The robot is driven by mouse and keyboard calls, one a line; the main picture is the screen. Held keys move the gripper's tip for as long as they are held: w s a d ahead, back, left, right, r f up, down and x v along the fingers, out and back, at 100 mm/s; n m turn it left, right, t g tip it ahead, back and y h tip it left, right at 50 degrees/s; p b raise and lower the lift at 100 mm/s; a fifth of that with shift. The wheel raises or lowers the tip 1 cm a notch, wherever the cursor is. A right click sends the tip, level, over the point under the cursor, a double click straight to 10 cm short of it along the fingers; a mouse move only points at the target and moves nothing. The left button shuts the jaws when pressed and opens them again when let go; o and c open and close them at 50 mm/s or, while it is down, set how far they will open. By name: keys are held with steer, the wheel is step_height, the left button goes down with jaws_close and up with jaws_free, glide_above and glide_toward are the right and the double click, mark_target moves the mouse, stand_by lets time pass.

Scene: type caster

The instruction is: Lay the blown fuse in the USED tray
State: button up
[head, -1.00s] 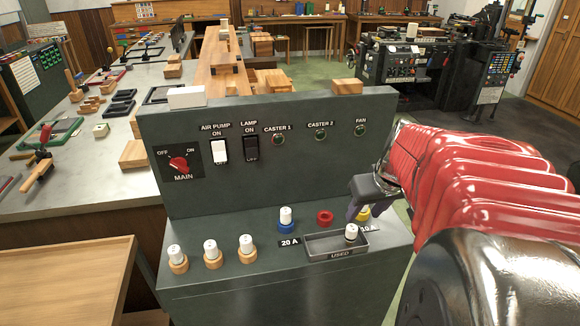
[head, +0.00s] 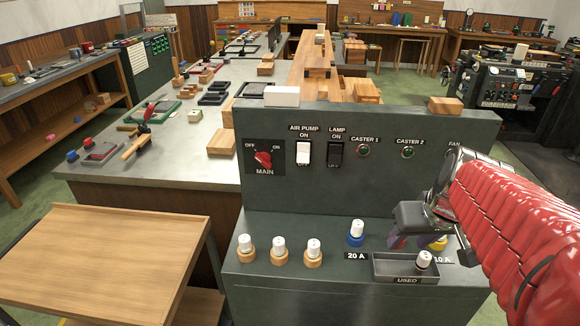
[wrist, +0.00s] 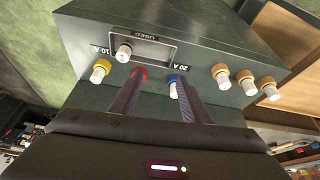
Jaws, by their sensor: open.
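The USED tray (head: 385,277) is a grey open tray on the panel's front ledge. A white fuse (head: 424,258) with a dark band stands roughly upright in its right end; the wrist view shows it too (wrist: 124,52). My gripper (head: 406,228) hangs behind the tray, open, with nothing between its fingers. In the wrist view its two fingers (wrist: 158,80) are apart, near the red holder (wrist: 141,73) and blue holder (wrist: 174,79). The red holder looks empty; the head view hides it behind my gripper. The blue holder (head: 355,240) bears a white fuse (head: 357,227).
The yellow holder (wrist: 100,83) bears a white fuse. Several white fuses (head: 279,245) stand in wooden holders left of the tray. The upright switch panel (head: 300,185) rises behind the ledge. A bare wooden table (head: 110,250) is at left.

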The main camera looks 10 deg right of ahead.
steer(key=s+a+n, duration=0.1)
steer(key=s+a, duration=0.2)
steer(key=a, duration=0.6)
steer(key=s+a+r+n+t+y, duration=0.1)
steer(key=s+a, duration=0.2)
steer(key=a, duration=0.6)
